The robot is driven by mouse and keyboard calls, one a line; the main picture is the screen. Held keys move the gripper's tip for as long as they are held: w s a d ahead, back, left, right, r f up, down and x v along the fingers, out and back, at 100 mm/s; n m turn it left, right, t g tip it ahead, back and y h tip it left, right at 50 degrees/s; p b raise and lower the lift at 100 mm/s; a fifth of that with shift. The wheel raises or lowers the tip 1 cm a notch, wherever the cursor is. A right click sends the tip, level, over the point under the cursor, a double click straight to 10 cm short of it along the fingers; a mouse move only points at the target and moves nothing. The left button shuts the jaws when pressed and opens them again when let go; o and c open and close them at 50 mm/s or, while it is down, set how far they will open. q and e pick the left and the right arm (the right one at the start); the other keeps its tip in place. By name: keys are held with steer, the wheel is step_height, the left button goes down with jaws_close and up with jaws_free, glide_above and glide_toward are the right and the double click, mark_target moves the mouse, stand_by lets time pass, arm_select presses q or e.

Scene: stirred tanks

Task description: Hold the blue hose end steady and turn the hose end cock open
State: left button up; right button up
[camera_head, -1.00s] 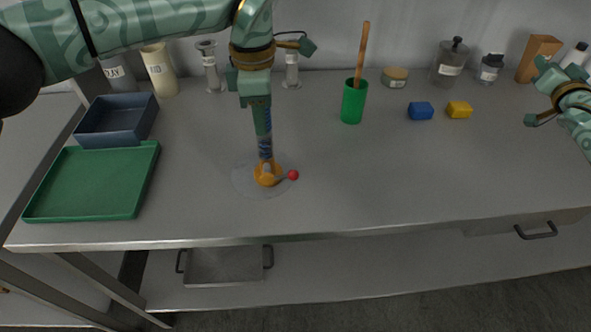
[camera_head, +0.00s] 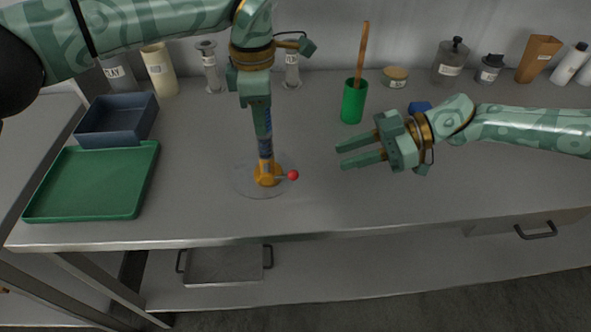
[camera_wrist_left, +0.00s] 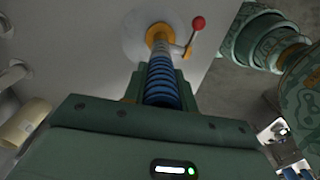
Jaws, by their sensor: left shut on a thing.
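The blue hose end (camera_head: 265,147) stands upright on the bench, ribbed, with an orange cock (camera_head: 267,174) at its bottom. A lever with a red ball knob (camera_head: 293,175) sticks out to the right of the cock. The left wrist view shows the blue hose (camera_wrist_left: 162,80), the orange fitting and the red knob (camera_wrist_left: 198,23). My left gripper (camera_head: 264,134) points down and is shut on the hose above the cock. My right gripper (camera_head: 340,156) is open and empty, right of the red knob and apart from it, its fingers pointing left.
A clear round patch (camera_head: 243,180) lies under the cock. A green tray (camera_head: 90,208) and a dark blue bin (camera_head: 117,137) are at left. A green cup (camera_head: 353,104) with a wooden handle stands behind my right gripper. Bottles and jars line the wall. The front middle of the bench is clear.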

mark_target(294, 173)
steer(key=x, duration=1.1)
steer(key=shift+a+f, duration=0.2)
steer(key=shift+a, duration=0.1)
jaws_close()
